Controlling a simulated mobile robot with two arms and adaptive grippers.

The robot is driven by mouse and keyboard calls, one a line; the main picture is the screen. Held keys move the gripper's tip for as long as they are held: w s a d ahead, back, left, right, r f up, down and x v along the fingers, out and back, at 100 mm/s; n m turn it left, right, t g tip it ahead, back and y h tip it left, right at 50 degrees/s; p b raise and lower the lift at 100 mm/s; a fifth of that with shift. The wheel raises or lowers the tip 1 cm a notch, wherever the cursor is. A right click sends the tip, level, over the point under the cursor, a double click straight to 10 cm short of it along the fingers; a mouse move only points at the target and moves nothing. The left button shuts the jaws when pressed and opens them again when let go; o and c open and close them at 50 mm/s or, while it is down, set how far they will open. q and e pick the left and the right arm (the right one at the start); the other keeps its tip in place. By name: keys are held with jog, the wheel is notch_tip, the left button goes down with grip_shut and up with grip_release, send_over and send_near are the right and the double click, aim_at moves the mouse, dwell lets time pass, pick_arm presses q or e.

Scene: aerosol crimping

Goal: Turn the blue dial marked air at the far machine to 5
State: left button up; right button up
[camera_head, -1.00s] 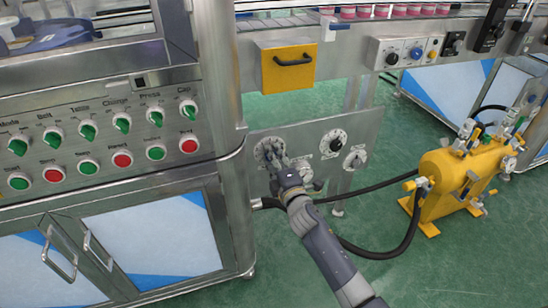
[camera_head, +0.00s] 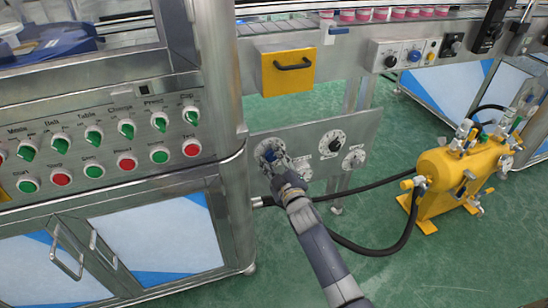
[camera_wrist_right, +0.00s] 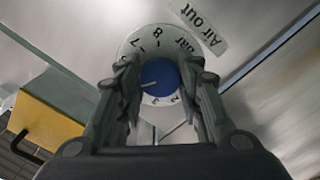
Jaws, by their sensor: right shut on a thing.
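The blue dial (camera_head: 268,155) is at the left end of the grey panel (camera_head: 352,128) below the conveyor. My right gripper (camera_head: 271,161) is at this dial, its arm coming up from below. In the right wrist view the blue dial (camera_wrist_right: 160,76) sits between the two fingers of my right gripper (camera_wrist_right: 161,88), which are shut on it. Its white pointer line points to the left of that view. The left finger hides the number there. The ring shows 8, 3 and 2, with a label reading "Air out" beside it. My left gripper is not in view.
A black dial (camera_head: 332,142) and a grey dial (camera_head: 354,159) sit to the right on the same panel. A yellow drawer (camera_head: 286,79) is above. A yellow tank (camera_head: 445,180) with black hoses stands right. A steel cabinet (camera_head: 150,230) stands left.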

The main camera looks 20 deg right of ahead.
jog(key=shift+f+m, duration=0.1)
jog(key=shift+m, duration=0.2)
jog(key=o, duration=1.1)
jog(key=shift+c, duration=0.2)
jog(key=shift+s, duration=0.1)
jog(key=s, duration=1.2)
jog(key=shift+d, duration=0.25)
